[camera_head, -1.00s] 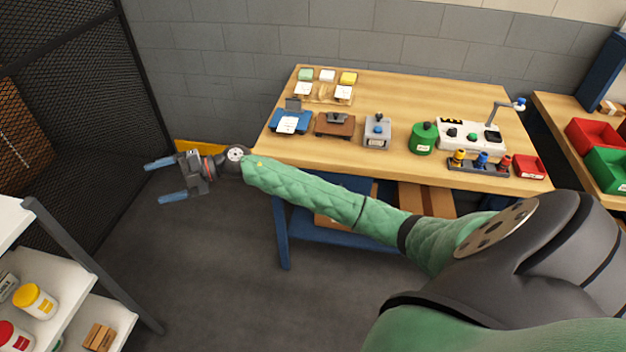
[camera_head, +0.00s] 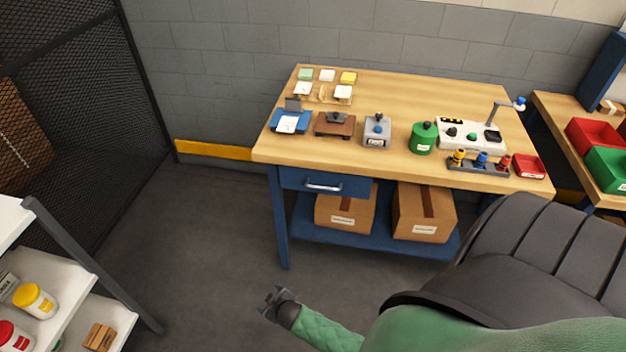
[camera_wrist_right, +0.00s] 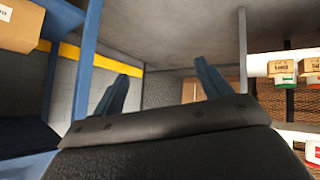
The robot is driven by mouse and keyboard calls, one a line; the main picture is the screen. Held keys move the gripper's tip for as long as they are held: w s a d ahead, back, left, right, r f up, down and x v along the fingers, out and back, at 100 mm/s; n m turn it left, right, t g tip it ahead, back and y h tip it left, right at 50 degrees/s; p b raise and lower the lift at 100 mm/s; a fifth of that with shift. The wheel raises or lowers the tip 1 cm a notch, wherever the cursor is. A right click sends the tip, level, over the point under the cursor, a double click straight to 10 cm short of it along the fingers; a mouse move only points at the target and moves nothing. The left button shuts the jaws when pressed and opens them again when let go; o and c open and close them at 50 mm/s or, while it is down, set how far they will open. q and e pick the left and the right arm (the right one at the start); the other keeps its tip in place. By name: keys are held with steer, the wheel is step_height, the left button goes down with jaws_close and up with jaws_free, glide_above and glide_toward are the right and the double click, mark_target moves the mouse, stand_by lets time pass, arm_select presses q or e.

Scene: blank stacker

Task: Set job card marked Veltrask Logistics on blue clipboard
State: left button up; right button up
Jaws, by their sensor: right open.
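In the head view my right wrist is low over the floor, well away from the bench. My left gripper is not in view.
A white shelf unit (camera_head: 52,322) is at left. The floor between is clear.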

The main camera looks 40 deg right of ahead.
steer(key=s+f+g, duration=0.2)
steer(key=s+f, duration=0.3)
steer(key=s, duration=0.3)
steer(key=s+a+f+m+g, duration=0.1)
steer(key=s+f+g, duration=0.2)
steer(key=s, duration=0.6)
steer(key=s+a+f+m+g, duration=0.1)
steer(key=s+f+g, duration=0.1)
steer(key=s+f, duration=0.5)
steer(key=shift+s+g, duration=0.3)
steer(key=shift+s, duration=0.95)
